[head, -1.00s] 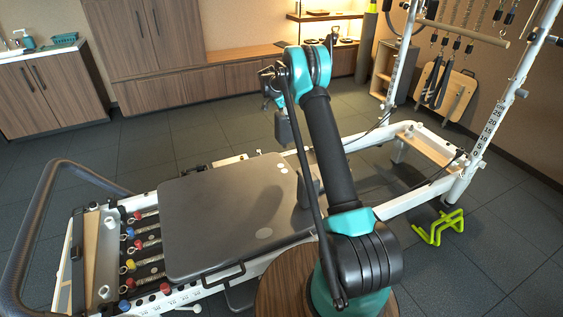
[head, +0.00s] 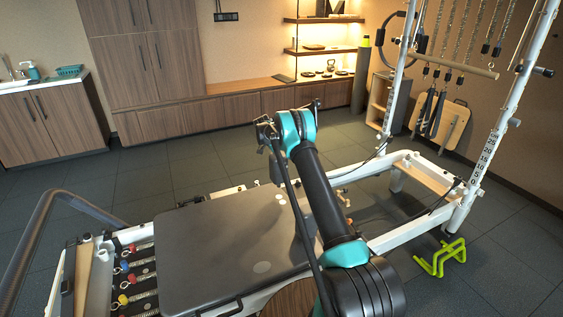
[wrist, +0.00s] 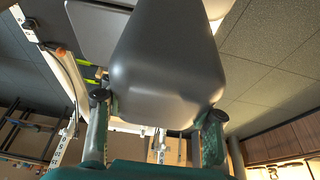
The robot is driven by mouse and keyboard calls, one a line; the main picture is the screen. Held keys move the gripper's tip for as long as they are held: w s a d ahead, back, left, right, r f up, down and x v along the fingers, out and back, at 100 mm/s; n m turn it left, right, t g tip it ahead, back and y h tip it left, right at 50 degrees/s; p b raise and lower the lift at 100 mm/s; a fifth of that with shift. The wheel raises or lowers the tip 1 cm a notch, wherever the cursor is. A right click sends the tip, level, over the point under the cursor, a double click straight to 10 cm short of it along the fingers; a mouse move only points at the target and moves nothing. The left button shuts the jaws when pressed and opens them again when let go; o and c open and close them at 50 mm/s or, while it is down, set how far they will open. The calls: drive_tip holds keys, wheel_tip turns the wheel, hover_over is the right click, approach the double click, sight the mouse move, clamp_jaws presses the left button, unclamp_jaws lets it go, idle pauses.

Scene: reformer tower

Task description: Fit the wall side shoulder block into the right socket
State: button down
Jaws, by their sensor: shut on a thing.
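The grey shoulder block (wrist: 165,65) fills the upper middle of the wrist view, with smooth rounded faces. My gripper (wrist: 155,128) is shut on it, one finger on each side. In the head view the gripper (head: 268,135) is partly hidden behind my arm, and the block (head: 277,168) shows as a small dark shape hanging below it. The block is near the far right corner of the grey carriage (head: 205,250). Small pale spots (head: 281,199) lie on the carriage there; I cannot tell if they are the socket. The block's lower end is hidden.
The white reformer frame (head: 385,240) runs to the tower posts (head: 490,150) at the right. Springs (head: 135,275) lie left of the carriage. A lime-green stand (head: 440,258) is on the floor at right. Wooden cabinets (head: 180,125) line the back wall.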

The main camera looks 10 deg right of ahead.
drive_tip(key=shift+f, duration=0.2)
drive_tip(key=shift+f, duration=5.25)
drive_tip(key=c, duration=0.5)
unclamp_jaws()
drive_tip(key=shift+c, duration=0.2)
